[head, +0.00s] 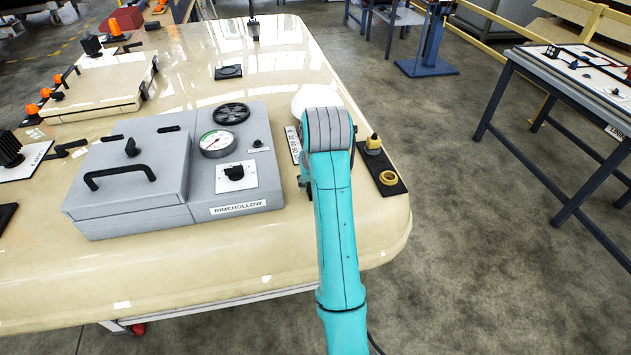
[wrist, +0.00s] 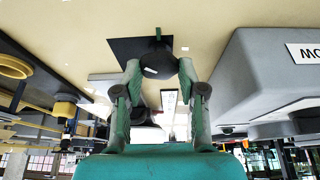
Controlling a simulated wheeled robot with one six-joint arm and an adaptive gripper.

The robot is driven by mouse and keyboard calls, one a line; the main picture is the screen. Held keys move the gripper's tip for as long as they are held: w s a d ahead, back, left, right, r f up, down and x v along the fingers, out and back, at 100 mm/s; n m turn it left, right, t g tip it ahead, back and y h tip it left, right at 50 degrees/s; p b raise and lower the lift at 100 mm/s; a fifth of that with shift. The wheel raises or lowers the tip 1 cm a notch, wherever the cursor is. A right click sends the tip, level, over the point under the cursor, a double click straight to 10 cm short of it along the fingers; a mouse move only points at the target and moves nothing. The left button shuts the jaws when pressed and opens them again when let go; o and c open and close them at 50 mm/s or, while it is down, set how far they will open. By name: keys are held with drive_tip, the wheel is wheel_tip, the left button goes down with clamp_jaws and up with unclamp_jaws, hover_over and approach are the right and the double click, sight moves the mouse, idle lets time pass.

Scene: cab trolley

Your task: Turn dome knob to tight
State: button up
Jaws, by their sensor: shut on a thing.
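The black dome knob (wrist: 158,62) sits in front of a square black plate (wrist: 122,48) on the cream surface in the wrist view. A small dark pointer-like piece shows at its far edge. My gripper (wrist: 160,70) has its two fingers on either side of the knob, touching it, and is shut on it. In the head view my teal arm hides the knob and my fingers. I cannot read a tight mark or the knob's angle.
A grey box (head: 272,190) with a gauge (head: 217,143) and a black rotary switch (head: 235,172) stands left of my arm. A numbered strip (head: 293,145) lies between them. A black plate with yellow fittings (head: 388,178) is close on the right.

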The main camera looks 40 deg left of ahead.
drive_tip(key=m+h, duration=0.1)
drive_tip(key=m, duration=0.1)
drive_tip(key=m+t, duration=0.1)
drive_tip(key=m, duration=0.2)
drive_tip(key=shift+s+a+m+h, duration=0.2)
drive_tip(key=shift+m+h, duration=0.1)
drive_tip(key=shift+h, duration=0.1)
drive_tip(key=m+h, duration=0.2)
drive_tip(key=m, duration=0.2)
drive_tip(key=shift+a+m, duration=0.1)
drive_tip(key=shift+m, duration=0.3)
drive_tip(key=shift+f, duration=0.1)
drive_tip(key=o, duration=1.1)
drive_tip(key=shift+o, duration=0.2)
drive_tip(key=shift+t, duration=0.3)
